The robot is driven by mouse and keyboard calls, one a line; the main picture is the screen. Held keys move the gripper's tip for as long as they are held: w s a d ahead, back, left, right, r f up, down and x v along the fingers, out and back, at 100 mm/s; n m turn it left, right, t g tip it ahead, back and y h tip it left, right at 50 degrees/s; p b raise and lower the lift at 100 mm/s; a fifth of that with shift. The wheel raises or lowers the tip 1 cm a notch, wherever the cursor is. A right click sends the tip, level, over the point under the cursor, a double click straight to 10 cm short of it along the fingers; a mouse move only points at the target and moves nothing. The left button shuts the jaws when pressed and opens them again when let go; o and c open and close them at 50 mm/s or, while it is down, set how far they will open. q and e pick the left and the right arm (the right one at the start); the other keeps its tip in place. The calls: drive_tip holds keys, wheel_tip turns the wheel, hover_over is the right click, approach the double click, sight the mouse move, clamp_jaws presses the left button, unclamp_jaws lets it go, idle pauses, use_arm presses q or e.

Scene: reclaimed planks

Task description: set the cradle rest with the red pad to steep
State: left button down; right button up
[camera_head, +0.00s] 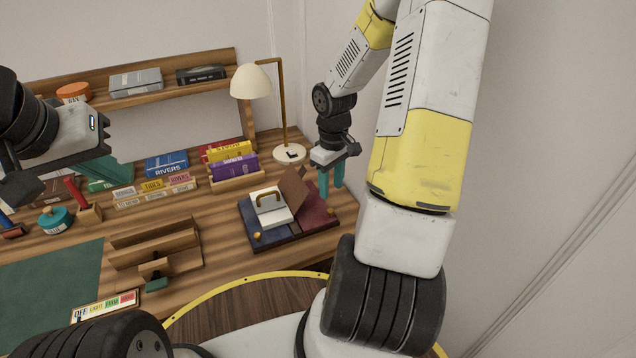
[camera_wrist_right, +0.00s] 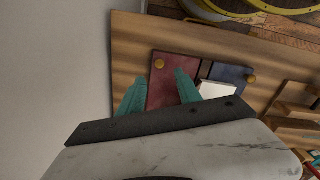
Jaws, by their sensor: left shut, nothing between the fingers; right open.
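The cradle has a dark red pad (camera_head: 316,215) on its right half and a dark blue pad (camera_head: 264,238) on its left. A brown panel (camera_head: 293,187) stands tilted near the middle, and a white block with a brass handle (camera_head: 271,209) rests over the blue side. My right gripper (camera_head: 331,181) is open and empty behind the red side. In the right wrist view its fingers (camera_wrist_right: 158,80) lie either side of the red pad (camera_wrist_right: 165,90) and its knob (camera_wrist_right: 159,63). My left gripper (camera_head: 112,172) is shut and empty at the left.
A lamp (camera_head: 289,154) and book rack (camera_head: 237,182) stand behind the cradle. A wooden stand (camera_head: 155,250) and green mat (camera_head: 50,290) lie to its left. A shelf (camera_head: 140,98) runs along the back. The wall is close on the right.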

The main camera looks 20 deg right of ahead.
sight(330, 210)
wheel_tip(330, 210, down, 8)
drive_tip(key=shift+f, duration=0.1)
idle(0.4)
clamp_jaws()
idle(1.3)
